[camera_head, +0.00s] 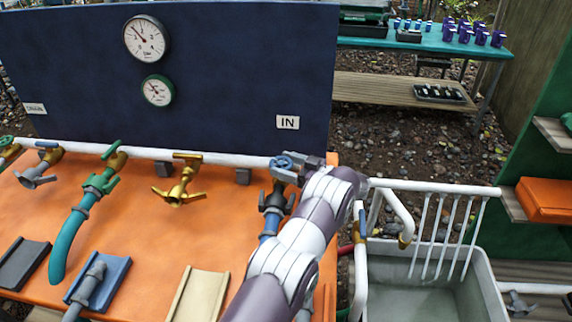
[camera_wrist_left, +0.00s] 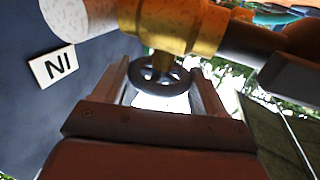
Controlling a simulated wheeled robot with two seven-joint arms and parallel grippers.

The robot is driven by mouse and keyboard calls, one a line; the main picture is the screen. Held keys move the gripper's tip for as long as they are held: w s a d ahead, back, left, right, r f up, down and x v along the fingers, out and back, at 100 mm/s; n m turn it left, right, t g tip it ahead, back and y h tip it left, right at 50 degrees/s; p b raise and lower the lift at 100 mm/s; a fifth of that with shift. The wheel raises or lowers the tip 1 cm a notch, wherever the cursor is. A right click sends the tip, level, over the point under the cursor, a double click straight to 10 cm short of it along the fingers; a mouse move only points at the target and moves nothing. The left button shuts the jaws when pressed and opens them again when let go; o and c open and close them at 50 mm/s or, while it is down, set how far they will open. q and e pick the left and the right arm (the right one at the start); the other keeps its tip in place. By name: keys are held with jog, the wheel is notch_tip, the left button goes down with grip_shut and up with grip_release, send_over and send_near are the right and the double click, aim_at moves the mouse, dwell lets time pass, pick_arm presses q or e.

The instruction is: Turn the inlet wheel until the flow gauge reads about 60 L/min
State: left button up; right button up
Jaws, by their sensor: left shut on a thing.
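The inlet wheel (camera_head: 281,162) is a small blue handwheel on a valve on the white pipe, below and left of the IN label (camera_head: 288,122). My left gripper (camera_head: 290,170) is shut on the wheel. In the left wrist view the wheel (camera_wrist_left: 160,82) looks dark and sits between the two fingers, under a brass fitting (camera_wrist_left: 165,22). A large white-faced gauge (camera_head: 146,38) is on the dark blue panel, its needle pointing up and left. A smaller green-rimmed gauge (camera_head: 157,91) sits below it. Their numbers are too small to read. My right gripper is not in view.
Other taps stand along the white pipe (camera_head: 225,159), including a brass one (camera_head: 179,182) and a green one with a teal hose (camera_head: 73,232). The orange bench (camera_head: 150,228) holds short channels. A grey tub (camera_head: 425,290) with a white rack stands right of my arm.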

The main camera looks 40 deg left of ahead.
pick_arm(q)
jog(key=shift+s+r+m+t+p, duration=0.1)
jog(key=shift+r+m+t+p, duration=0.1)
jog(key=shift+m+t+p, duration=0.55)
jog(key=shift+s+r+m+t+p, duration=0.15)
jog(key=shift+m+t+p, duration=0.2)
jog(key=shift+t+p, duration=0.7)
jog(key=m+t+p, duration=0.2)
jog(key=shift+f+t, duration=0.15)
jog(key=shift+t, duration=0.15)
jog(key=shift+s+f+m+t+p, duration=0.15)
jog(key=shift+m+t+p, duration=0.55)
jog(key=shift+t, duration=0.7)
jog(key=shift+m+t+h, duration=0.3)
jog(key=o, duration=1)
jog(key=shift+o, duration=0.2)
